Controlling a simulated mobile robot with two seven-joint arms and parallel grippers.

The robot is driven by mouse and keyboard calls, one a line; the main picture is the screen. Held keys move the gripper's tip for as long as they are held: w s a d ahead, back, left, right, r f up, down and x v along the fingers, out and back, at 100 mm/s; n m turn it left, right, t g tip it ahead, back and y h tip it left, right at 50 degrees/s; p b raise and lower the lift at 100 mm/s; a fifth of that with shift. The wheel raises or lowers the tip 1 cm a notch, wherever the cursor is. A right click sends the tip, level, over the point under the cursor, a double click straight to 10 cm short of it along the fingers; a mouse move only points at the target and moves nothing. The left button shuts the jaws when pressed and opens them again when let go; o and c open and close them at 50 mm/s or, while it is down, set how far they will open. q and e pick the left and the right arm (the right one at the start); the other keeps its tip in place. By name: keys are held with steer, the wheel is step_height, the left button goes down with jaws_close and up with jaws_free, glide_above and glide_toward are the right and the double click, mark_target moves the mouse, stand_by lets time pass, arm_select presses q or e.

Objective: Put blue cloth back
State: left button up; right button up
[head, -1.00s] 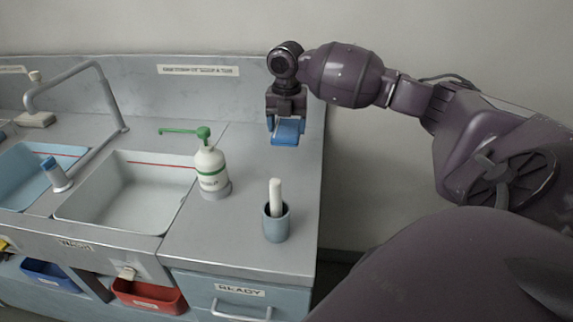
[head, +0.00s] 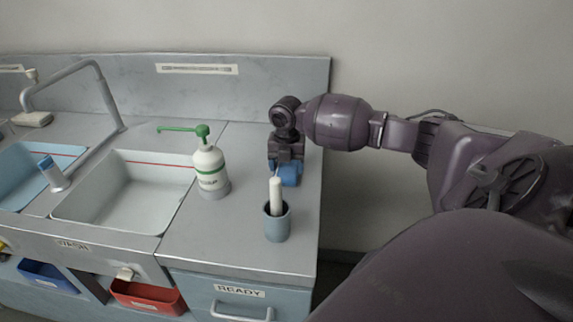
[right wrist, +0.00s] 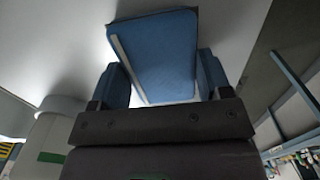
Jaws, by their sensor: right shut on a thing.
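The blue cloth (right wrist: 160,50) is a flat blue rectangle with a pale strip along its left side in the right wrist view. My right gripper (right wrist: 164,92) is shut on it, with a finger on either side. In the head view the right gripper (head: 286,166) is over the right end of the grey counter, behind the grey-blue cup. Only a small blue patch shows at its tips there. I cannot tell whether the cloth touches the counter. My left gripper is not in view.
The grey-blue cup (head: 277,225) with a white stick (head: 275,196) stands close in front of the right gripper. A white pump bottle (head: 211,172) with a green spout stands to the left. The pale sink (head: 125,195) lies further left. The counter's right edge is close by.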

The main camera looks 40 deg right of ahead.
mark_target(287, 167)
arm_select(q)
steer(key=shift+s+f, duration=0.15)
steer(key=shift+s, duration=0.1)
arm_select(e)
steer(key=shift+f, duration=0.15)
steer(key=o, duration=0.8)
steer(key=shift+o, duration=0.2)
steer(key=shift+r, duration=0.35)
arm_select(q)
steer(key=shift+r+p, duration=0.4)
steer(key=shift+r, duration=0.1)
arm_select(e)
step_height(287, 167, up, 12)
steer(key=shift+f, duration=0.25)
